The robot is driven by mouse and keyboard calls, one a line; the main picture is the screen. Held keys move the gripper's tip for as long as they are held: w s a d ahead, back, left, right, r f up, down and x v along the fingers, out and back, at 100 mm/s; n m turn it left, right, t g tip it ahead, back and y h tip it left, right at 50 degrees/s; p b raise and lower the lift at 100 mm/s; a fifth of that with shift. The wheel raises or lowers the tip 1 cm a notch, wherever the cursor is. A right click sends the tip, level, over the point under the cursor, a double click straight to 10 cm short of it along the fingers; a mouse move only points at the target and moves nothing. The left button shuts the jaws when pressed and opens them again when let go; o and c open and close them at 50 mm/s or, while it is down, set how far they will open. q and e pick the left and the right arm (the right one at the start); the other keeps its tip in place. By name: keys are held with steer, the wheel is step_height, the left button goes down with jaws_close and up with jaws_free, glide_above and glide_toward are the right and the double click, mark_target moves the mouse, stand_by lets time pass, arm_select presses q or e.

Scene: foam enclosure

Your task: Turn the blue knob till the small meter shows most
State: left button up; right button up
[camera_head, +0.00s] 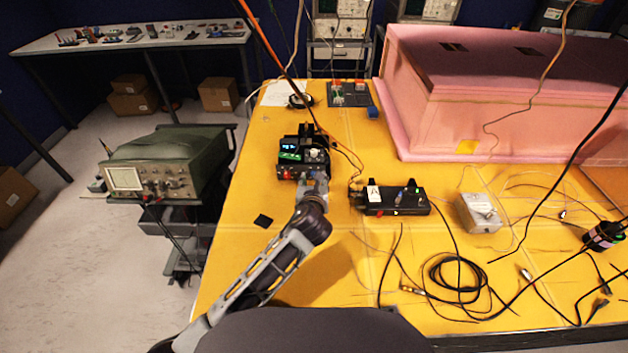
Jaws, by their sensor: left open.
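A small black box (395,211) lies on the yellow table. On it are a small white meter-like face (374,193) and a small blue part (402,193) that looks like the blue knob. The meter's needle is too small to read. My left gripper (316,178) is open, to the left of this box and apart from it. It is at the front right of a black instrument (290,172) with lit blue and green displays, and hides part of it. I cannot tell whether it touches that instrument. My right gripper is not in view.
A grey metal box (479,213) and coiled black cables (458,280) lie to the right. A pink foam enclosure (510,110) stands at the back right. A green oscilloscope (160,165) stands left of the table (235,255). Several wires hang across the view. The front left tabletop is mostly clear.

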arm_select(q)
steer(key=shift+w+f, duration=0.25)
steer(key=shift+w, duration=0.4)
jaws_close()
